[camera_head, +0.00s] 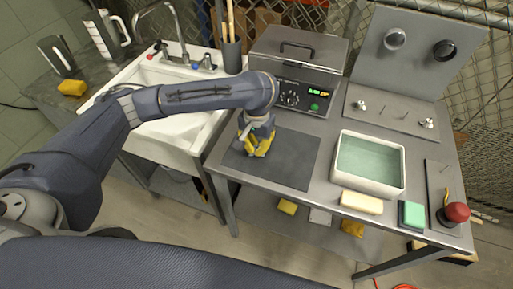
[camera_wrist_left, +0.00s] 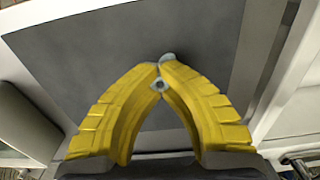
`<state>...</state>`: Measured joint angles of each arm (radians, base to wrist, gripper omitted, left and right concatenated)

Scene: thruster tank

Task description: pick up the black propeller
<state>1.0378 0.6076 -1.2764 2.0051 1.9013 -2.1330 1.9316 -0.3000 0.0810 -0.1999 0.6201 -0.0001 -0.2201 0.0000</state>
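My left gripper (camera_head: 259,149) is over the dark mat (camera_head: 290,170) on the steel table. In the left wrist view its yellow fingers (camera_wrist_left: 161,72) come together at the tips. A small grey piece with a round hole (camera_wrist_left: 160,86) shows between the tips, with a rounded grey end just beyond them. It looks pinched there; whether it is the propeller I cannot tell. No clearly black propeller shows on the mat. A black round part (camera_head: 444,49) is mounted on the upright back panel, far from the gripper. My right gripper is not in view.
A white tub of water (camera_head: 400,179) stands right of the mat, with a cream block (camera_head: 361,203) and a green sponge (camera_head: 412,214) before it. A red knob (camera_head: 457,212) is at the right edge. A steel heated bath (camera_head: 300,57) stands behind; a sink lies left.

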